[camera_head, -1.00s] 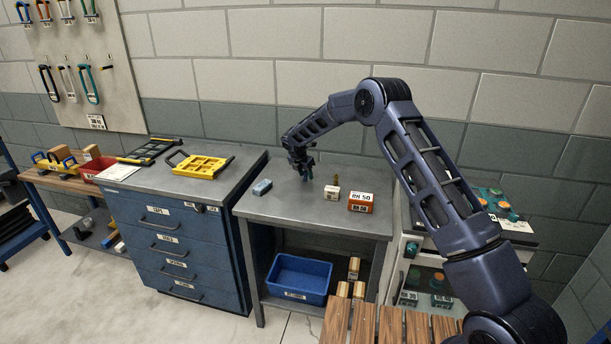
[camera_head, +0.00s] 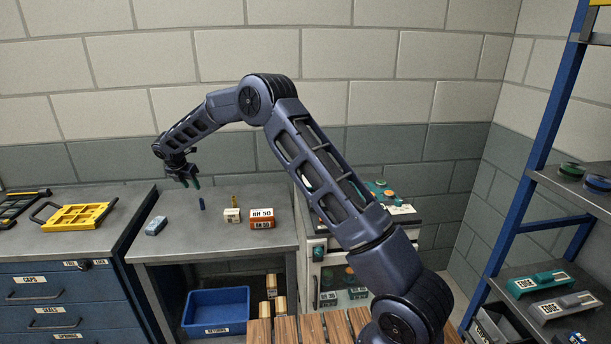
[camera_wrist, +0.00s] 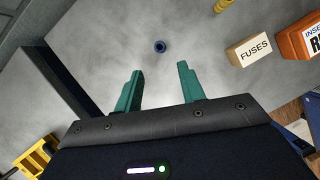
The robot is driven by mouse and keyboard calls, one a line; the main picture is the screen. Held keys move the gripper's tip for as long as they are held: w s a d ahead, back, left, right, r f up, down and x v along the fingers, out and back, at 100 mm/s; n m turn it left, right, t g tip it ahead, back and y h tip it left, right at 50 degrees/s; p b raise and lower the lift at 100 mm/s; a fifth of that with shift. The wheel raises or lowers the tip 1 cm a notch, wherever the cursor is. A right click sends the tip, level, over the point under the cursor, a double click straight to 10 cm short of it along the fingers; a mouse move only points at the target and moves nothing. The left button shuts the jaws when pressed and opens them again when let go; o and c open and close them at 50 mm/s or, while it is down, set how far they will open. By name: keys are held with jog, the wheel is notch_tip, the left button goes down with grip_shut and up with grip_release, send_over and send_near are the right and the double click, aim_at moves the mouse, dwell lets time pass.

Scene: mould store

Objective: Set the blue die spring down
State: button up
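The blue die spring (camera_head: 202,203) stands upright on the grey metal bench (camera_head: 175,240). In the wrist view it shows nearly end-on as a small blue ring (camera_wrist: 160,46) on the bare bench top, beyond the fingertips. My gripper (camera_head: 190,184) is just left of the spring and higher in the head view. Its two green fingers (camera_wrist: 160,72) are spread apart with nothing between them, clear of the spring.
Right of the spring stand a small yellow-brass piece (camera_head: 234,201), a fuses box (camera_head: 232,215) and an orange box (camera_head: 262,218). A pale blue block (camera_head: 156,225) lies to the left. A blue bin (camera_head: 216,310) is below.

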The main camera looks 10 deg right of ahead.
jog(key=s+d+r+m, duration=0.45)
jog(key=d+r, duration=0.35)
jog(key=d, duration=0.4)
jog(key=s+d+r+m, duration=0.3)
jog(key=d+r+m, duration=0.35)
jog(key=d, duration=0.65)
jog(key=s+d+r+m, duration=0.4)
jog(key=d+r, duration=0.6)
jog(key=d, duration=0.2)
jog(key=s+d+m+y, duration=0.1)
jog(key=s+d+m, duration=0.5)
jog(key=s+d, duration=0.45)
jog(key=s+d+m, duration=0.6)
jog(key=s+d, duration=0.2)
jog(key=s, duration=0.5)
jog(key=s+d+f+m, duration=0.3)
jog(key=s+m, duration=0.1)
jog(key=s, duration=0.5)
jog(key=shift+f+t+y, duration=0.15)
jog(key=shift+t+y, duration=0.15)
jog(key=shift+y, duration=0.1)
jog(key=shift+d, duration=0.1)
